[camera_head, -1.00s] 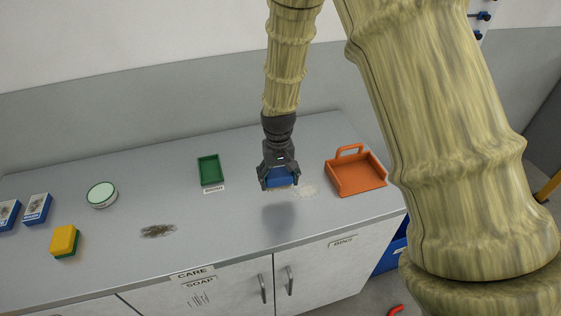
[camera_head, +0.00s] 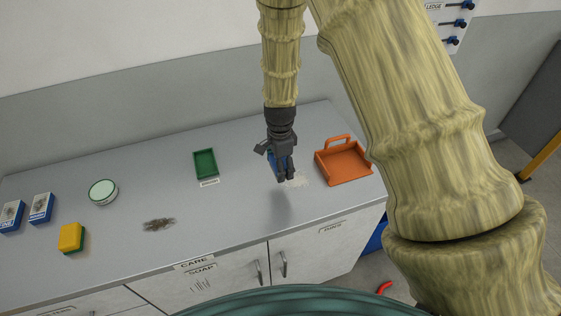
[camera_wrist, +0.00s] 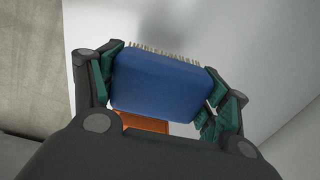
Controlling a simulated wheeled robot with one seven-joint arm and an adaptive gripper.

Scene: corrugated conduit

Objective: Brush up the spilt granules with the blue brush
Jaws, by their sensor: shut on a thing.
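My gripper (camera_head: 281,172) is shut on the blue brush (camera_wrist: 158,85), holding it above the counter. In the wrist view the brush lies between both fingers, its pale bristles along the upper edge. In the head view the fingers hide most of the brush. Part of an orange thing shows below the brush in the wrist view (camera_wrist: 146,123).
The counter's right end lies just past the dustpan.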

